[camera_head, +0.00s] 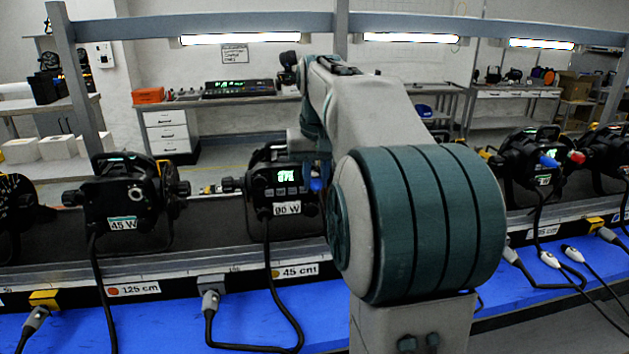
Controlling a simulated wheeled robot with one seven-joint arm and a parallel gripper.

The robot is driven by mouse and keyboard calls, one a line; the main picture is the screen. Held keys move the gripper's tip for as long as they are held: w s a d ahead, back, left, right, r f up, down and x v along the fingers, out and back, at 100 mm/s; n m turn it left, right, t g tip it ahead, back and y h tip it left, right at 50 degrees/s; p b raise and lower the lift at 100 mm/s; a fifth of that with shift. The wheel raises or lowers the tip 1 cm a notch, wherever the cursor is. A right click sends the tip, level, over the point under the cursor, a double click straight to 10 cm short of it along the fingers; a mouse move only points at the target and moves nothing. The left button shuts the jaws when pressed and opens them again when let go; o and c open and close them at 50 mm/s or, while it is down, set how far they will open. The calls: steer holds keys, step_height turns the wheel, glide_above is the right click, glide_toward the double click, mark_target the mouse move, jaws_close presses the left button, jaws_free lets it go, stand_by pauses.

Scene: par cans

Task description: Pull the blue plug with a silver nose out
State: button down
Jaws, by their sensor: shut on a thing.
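A blue plug (316,184) shows at the right side of the black par can marked 90 W (276,180), just left of my arm. Its silver nose cannot be seen. My gripper (316,168) is at this plug, mostly hidden by my own arm, and is shut on it. Whether the plug's front end still sits in the lamp's socket cannot be told. Another blue plug (548,160) is on a par can further right, with a red plug (577,156) beside it.
A par can marked 45 W (122,196) stands to the left on the same dark rail. Black cables hang down to a blue surface (160,325) in front. A cable connector (210,303) stands below the rail. A workbench (210,98) is behind.

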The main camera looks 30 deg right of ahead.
steer(key=shift+s, duration=0.1)
steer(key=shift+s+a+b, duration=0.3)
steer(key=shift+s+b, duration=0.1)
steer(key=shift+s, duration=0.5)
steer(key=shift+s+a+b, duration=0.25)
steer(key=shift+s+b, duration=0.15)
steer(key=shift+s, duration=0.5)
steer(key=shift+s+a, duration=0.1)
steer(key=shift+s, duration=0.3)
steer(key=b, duration=1.2)
glide_above(299, 313)
steer(key=s+a+f+x, duration=0.1)
steer(key=s+x, duration=0.2)
steer(key=x, duration=0.9)
step_height(299, 313, down, 11)
steer(key=b, duration=0.7)
steer(key=shift+s+f+b, duration=0.15)
steer(key=shift+b, duration=0.2)
